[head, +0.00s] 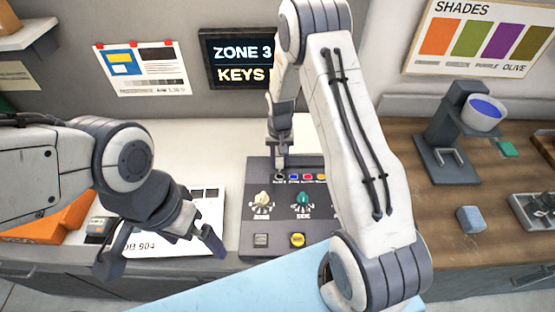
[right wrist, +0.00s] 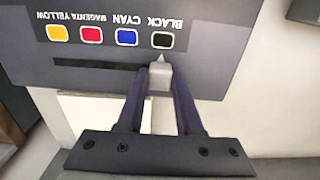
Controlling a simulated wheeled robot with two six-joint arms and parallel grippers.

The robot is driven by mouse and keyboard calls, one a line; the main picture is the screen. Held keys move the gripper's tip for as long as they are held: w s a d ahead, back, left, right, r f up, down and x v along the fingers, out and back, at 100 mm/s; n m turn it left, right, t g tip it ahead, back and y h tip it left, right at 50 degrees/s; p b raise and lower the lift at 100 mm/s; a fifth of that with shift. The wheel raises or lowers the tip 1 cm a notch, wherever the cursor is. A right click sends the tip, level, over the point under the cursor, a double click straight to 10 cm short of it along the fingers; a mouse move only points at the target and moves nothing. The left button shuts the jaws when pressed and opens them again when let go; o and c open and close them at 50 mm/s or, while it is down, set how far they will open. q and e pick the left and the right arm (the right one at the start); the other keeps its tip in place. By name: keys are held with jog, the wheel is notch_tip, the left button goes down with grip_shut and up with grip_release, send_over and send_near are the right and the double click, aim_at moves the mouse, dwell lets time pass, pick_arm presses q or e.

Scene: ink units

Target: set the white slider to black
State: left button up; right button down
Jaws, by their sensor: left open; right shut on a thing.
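The white slider (right wrist: 160,77) sits in a dark slot on the grey console (head: 250,225). In the right wrist view, which shows the labels upside down, its pointer is at the black swatch (right wrist: 162,40), at the slot's right end. My right gripper (right wrist: 160,85) is shut on the slider, with a finger on each side. In the head view my right gripper (head: 279,158) reaches down to the console's back edge and hides the slider. My left gripper (head: 168,248) is open and empty, above the white sheet to the left of the console.
The console also carries a cream knob (head: 262,199), a green knob (head: 302,200), a grey button (head: 261,240) and a yellow button (head: 298,240). A dark sign (head: 240,60) reads "ZONE 3 KEYS". A stand with a blue-filled cup (head: 484,115) is on the right.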

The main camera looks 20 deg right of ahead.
aim_at(278, 160)
jog(key=shift+w+a, duration=0.15)
jog(key=shift+a, duration=0.05)
jog(key=c, duration=0.7)
grip_release()
jog(key=shift+a, duration=0.1)
jog(key=shift+o, duration=0.7)
jog(key=shift+a, duration=0.1)
jog(key=shift+d, duration=0.25)
notch_tip(278, 160, up, 11)
jog(key=b, duration=0.3)
jog(key=shift+f, duration=0.2)
